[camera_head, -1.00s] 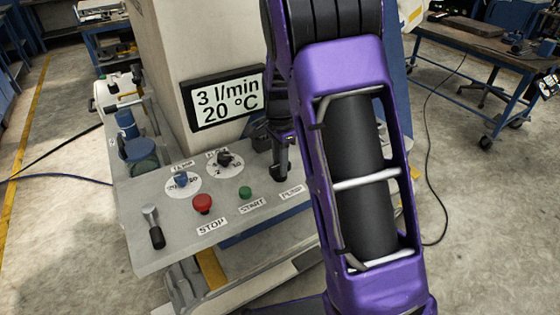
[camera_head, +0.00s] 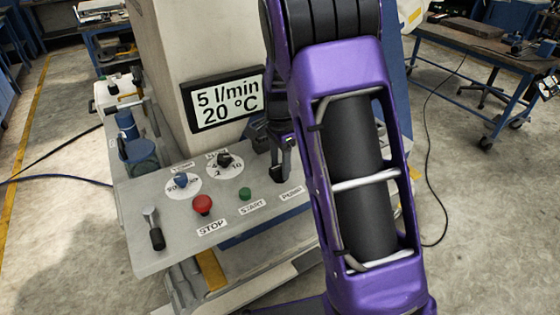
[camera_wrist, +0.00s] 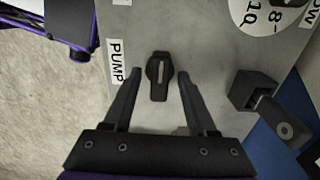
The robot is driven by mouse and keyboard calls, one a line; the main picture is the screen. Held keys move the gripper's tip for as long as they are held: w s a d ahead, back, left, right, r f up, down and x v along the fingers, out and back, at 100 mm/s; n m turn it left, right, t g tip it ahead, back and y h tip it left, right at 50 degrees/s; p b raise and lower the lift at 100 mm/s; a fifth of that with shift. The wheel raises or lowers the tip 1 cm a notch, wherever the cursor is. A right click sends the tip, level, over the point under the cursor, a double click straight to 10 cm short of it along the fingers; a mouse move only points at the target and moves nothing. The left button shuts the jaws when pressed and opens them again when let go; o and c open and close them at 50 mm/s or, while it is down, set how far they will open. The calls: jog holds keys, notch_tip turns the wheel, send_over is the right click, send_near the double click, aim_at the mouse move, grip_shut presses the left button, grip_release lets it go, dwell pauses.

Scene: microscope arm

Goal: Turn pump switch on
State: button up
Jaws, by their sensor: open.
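The pump switch (camera_wrist: 160,77) is a black rotary knob with a light line along its handle. In the wrist view it sits on the grey panel beside the PUMP label (camera_wrist: 116,62), its handle pointing nearly straight up and down the picture. My gripper (camera_wrist: 158,74) is open, with one finger on each side of the switch and a gap on both sides. In the head view my gripper (camera_head: 281,160) is above the PUMP label (camera_head: 291,194), partly behind my purple arm. I cannot tell exactly how far down the fingertips reach.
The display (camera_head: 224,98) reads 5 l/min and 20 °C. A red STOP button (camera_head: 202,205), a green START button (camera_head: 245,194), a flow dial (camera_head: 225,163), a blue temperature dial (camera_head: 181,181) and a lever (camera_head: 154,228) are on the panel. A black block (camera_wrist: 254,91) stands right of the gripper.

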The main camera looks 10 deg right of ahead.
aim_at(280, 166)
notch_tip(280, 166, up, 18)
jog(key=p, duration=0.1)
jog(key=shift+f, duration=0.25)
